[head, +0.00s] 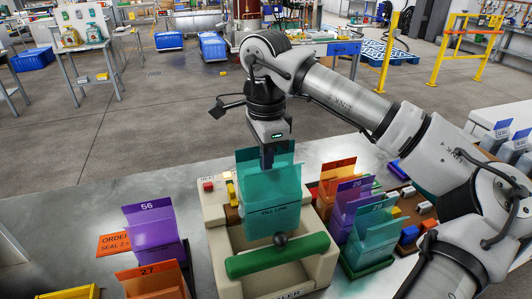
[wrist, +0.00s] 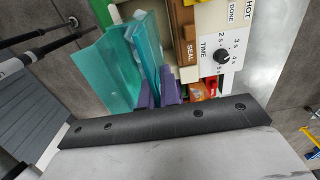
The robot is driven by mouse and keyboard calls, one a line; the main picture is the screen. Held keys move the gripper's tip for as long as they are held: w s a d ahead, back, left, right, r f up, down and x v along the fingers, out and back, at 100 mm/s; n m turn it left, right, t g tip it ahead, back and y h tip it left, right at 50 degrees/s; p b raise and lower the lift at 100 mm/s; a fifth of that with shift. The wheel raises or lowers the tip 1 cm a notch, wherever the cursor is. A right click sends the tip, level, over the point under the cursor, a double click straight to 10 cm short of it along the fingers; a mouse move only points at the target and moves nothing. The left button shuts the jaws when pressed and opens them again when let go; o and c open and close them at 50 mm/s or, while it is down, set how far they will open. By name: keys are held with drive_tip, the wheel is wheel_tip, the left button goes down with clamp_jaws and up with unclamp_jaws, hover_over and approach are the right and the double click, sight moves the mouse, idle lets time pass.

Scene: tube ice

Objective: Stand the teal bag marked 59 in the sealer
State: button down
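A teal bag (head: 268,205) is upright at the sealer (head: 216,240), behind its green handle bar (head: 278,256). Its front label is too small to read surely, and I see no number on it. My gripper (head: 267,160) points down at its top edge, fingers close together, and appears shut on it. The fingertips are partly hidden by the bag. I cannot tell whether the bag's bottom touches the sealer bed. In the wrist view, teal sheets (wrist: 118,75) lie beside the sealer's panel (wrist: 222,40) with its time dial. Another teal bag (head: 367,235) stands at the right.
A purple bag marked 56 (head: 154,232) and an orange bag marked 27 (head: 155,281) stand left of the sealer. An orange bag (head: 336,180) and a purple bag (head: 352,205) stand right. An orange order card (head: 115,244) lies on the bench. The bench's far left is clear.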

wheel_tip(320, 180, down, 17)
drive_tip(key=b, duration=1.1)
drive_tip(key=shift+f, duration=0.15)
drive_tip(key=shift+f+b, duration=0.4)
drive_tip(key=shift+b, duration=0.15)
drive_tip(key=shift+w+a, duration=0.2)
drive_tip(key=shift+w, duration=0.5)
idle(0.8)
drive_tip(key=c, duration=1.6)
unclamp_jaws()
drive_tip(key=shift+r, duration=0.15)
drive_tip(key=shift+o, duration=0.2)
drive_tip(key=shift+w, duration=0.1)
drive_tip(key=c, duration=0.4)
drive_tip(key=shift+o, duration=0.2)
